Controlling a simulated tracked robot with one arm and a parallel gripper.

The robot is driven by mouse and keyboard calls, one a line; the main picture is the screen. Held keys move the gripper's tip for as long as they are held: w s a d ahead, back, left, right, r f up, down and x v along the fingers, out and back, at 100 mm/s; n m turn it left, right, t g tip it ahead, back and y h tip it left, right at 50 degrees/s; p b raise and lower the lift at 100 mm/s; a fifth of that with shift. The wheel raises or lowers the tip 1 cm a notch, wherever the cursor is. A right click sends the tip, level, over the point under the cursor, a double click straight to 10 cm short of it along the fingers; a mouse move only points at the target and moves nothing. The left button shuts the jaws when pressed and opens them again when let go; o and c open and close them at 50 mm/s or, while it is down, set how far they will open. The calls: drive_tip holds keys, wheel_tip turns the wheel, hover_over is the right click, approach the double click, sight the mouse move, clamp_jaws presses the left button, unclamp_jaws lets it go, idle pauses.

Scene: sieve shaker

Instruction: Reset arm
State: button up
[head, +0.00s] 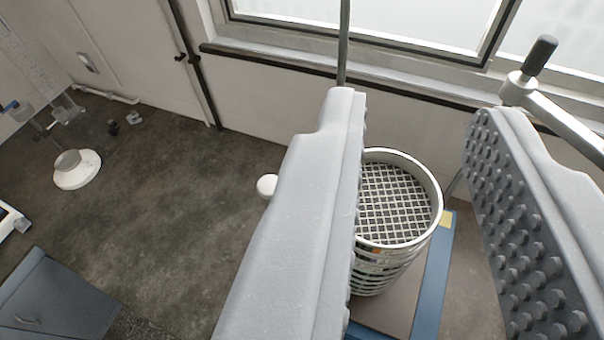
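My gripper (415,125) is in the foreground of the head view, its two grey studded fingers wide apart with nothing between them. Beyond and below the gap stands a metal sieve stack (428,225) with a mesh top, upright on the sieve shaker's blue-edged base (437,270). The left finger hides part of the stack's left side. I cannot tell the exact distance from the fingers to the stack.
A metal arm with a black knob (540,55) reaches in at the upper right. A thin vertical rod (344,45) rises behind the left finger. A window (400,25) is at the back. A white-based stand (77,170) and a blue-grey box (55,300) are at the left.

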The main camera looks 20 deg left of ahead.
wheel_tip(320, 180, down, 13)
drive_tip(key=b, duration=1.3)
drive_tip(key=shift+s, duration=0.1)
